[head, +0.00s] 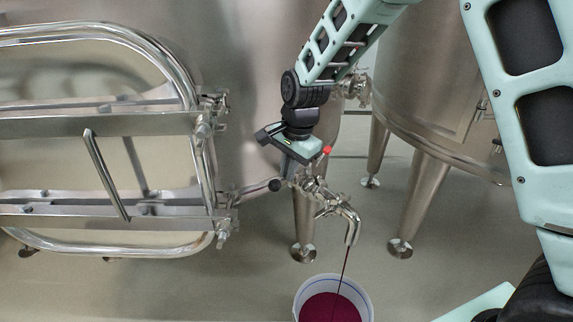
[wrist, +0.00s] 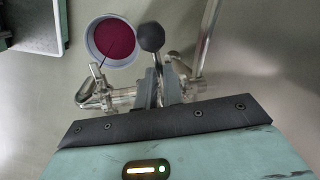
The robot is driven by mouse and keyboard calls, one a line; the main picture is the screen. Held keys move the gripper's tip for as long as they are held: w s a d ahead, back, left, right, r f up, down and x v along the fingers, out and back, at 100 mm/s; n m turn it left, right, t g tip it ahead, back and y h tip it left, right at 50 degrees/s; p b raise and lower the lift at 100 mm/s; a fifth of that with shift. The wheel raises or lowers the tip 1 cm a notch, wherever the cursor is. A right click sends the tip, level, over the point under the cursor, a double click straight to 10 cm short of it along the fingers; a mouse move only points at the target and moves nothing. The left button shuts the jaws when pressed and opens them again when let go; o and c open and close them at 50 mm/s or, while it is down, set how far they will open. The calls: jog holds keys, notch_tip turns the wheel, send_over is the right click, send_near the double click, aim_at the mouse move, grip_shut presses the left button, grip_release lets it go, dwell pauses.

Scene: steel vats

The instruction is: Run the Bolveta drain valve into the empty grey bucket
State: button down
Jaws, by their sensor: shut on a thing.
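A steel drain valve (head: 312,187) juts from the front of the steel vat, its curved spout (head: 352,222) pointing down. My gripper (head: 286,172) is above the valve, shut on its handle, which ends in a black ball knob (head: 274,185). In the wrist view my gripper (wrist: 160,82) has its fingers close together, with the knob (wrist: 151,37) just beyond them. A thin dark red stream runs from the spout into a pale grey bucket (head: 300,291) on the floor below. The bucket (wrist: 71,57) holds dark red liquid, with its rim showing above the surface.
A large oval vat door (head: 70,128) with steel bars and a handle is at the left. A second vat (head: 425,90) on steel legs (head: 418,200) stands at the right. Bare floor surrounds the bucket.

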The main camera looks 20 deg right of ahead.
jog(key=c, duration=1.5)
grip_release()
jog(key=s+r+p, duration=0.1)
jog(key=r, duration=0.4)
jog(key=s+d+r+p, duration=0.1)
jog(key=r, duration=0.5)
jog(key=s+r+p, duration=0.1)
jog(key=r, duration=0.5)
jog(key=shift+d, duration=0.4)
